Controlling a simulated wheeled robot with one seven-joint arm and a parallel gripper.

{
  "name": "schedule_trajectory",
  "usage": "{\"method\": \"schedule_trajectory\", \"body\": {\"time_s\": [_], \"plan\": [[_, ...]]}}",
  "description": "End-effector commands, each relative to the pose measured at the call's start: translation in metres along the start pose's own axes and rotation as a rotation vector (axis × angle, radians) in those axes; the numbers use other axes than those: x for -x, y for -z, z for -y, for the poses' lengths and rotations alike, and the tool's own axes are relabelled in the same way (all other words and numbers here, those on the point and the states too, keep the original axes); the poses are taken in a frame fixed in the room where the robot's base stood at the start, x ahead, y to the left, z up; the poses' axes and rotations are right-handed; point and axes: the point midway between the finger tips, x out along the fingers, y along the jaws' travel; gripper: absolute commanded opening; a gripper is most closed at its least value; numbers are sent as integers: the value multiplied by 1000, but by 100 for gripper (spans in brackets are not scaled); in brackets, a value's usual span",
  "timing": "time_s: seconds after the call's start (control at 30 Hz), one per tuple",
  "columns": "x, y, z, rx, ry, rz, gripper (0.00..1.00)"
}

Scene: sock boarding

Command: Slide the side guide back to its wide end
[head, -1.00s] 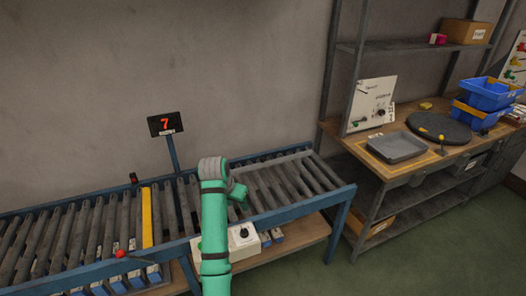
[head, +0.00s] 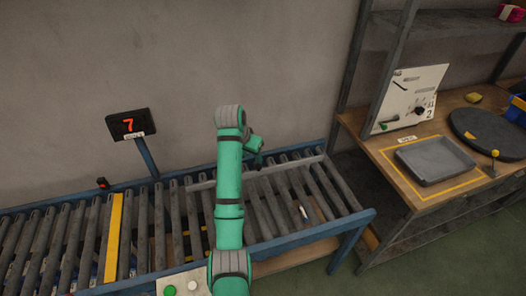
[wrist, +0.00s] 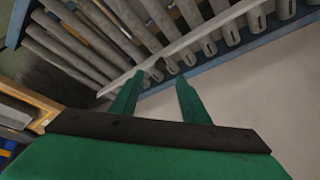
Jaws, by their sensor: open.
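The side guide (head: 290,167) is a long, thin grey bar lying lengthwise over the rollers near the conveyor's wall side. It also crosses the wrist view (wrist: 187,43) diagonally. My arm hides part of it in the head view. My gripper (head: 258,158) is above the guide, beyond the arm's bend. The left fingertip overlaps the guide's edge in the picture; the right one appears on the wall side. I cannot tell whether either touches it.
The roller conveyor (head: 345,221) has blue side rails. A yellow bar (head: 114,238) crosses it at left. A display reading 7 (head: 131,125) stands on a post behind. A wooden bench (head: 386,165) with a grey tray (head: 436,158) stands at right. A metal rack post (head: 392,60) rises nearby.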

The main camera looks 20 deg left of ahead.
Motion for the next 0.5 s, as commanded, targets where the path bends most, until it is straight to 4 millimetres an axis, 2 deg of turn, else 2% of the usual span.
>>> {"method": "schedule_trajectory", "body": {"time_s": [0.23,0.5], "plan": [[-14,-1,1,2,0,1,42],[-60,-2,2,3,0,4,42]]}}
